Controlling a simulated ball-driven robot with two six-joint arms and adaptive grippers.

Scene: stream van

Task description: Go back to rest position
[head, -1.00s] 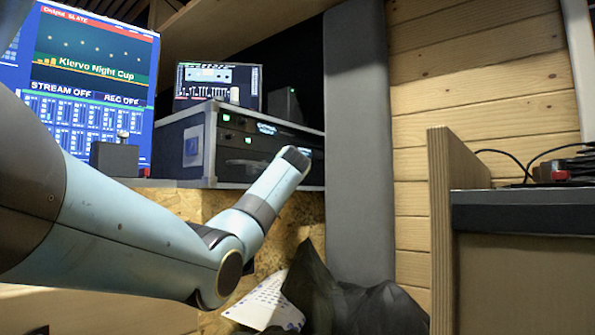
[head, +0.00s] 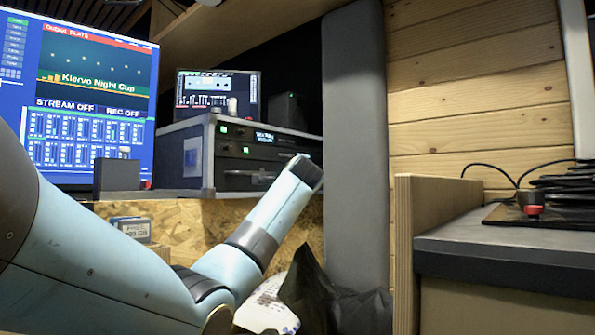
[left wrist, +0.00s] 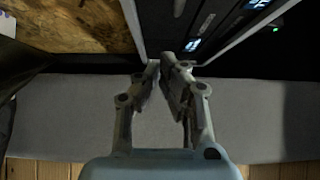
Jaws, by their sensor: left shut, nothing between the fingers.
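My left arm (head: 100,240) comes in from the left in the head view and bends up in front of the equipment rack. My left gripper (left wrist: 163,70) shows in the left wrist view with its fingertips close together and nothing between them. Its tips appear in front of the rack's edge and the grey padded panel (left wrist: 255,115). The gripper's fingers cannot be made out in the head view. My right gripper is in neither current view.
A rack case (head: 240,155) and a large monitor (head: 95,85) stand on a chipboard shelf. The grey upright panel (head: 355,150) is beside the rack. A dark bag (head: 330,300) is low at centre. A counter (head: 520,240) with cables and a red-buttoned device (head: 533,210) is at right.

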